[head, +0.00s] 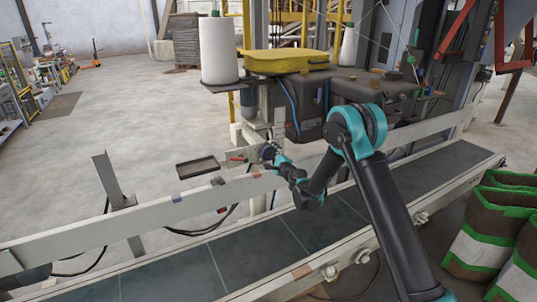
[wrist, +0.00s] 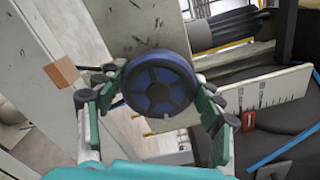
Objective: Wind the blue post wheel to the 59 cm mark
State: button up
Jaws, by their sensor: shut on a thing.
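The blue post wheel (wrist: 158,84) is a round spoked handwheel with a dark rim, in the middle of the wrist view. It shows small and dark in the head view (head: 268,153). My gripper (wrist: 160,92) has its green-backed fingers on both sides of the rim and is shut on it. In the head view my gripper (head: 278,160) reaches the wheel from the right. A white scale plate (wrist: 280,88) with black tick marks lies right of the wheel, with a red pointer (wrist: 249,121) at its lower edge. The scale's numbers are too small to read.
A sewing head with a yellow cover (head: 288,61) and a white thread cone (head: 216,48) stands above the wheel. A dark conveyor belt (head: 250,244) with pale rails runs below my arm. Filled bags (head: 484,238) stand at the right.

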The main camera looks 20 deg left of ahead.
jog(key=n, duration=0.4)
jog(key=shift+s+f+n, duration=0.1)
jog(key=shift+f+n, duration=0.05)
jog(key=shift+n, duration=0.15)
jog(key=n, duration=0.4)
jog(key=shift+f+n, duration=0.1)
jog(key=shift+n, duration=0.2)
jog(key=n, duration=0.4)
jog(key=shift+f+n, duration=0.1)
jog(key=shift+n, duration=0.2)
jog(key=n, duration=0.4)
jog(key=shift+f+n, duration=0.1)
jog(key=shift+n, duration=0.2)
jog(key=o, duration=1.2)
jog(key=shift+d, duration=0.1)
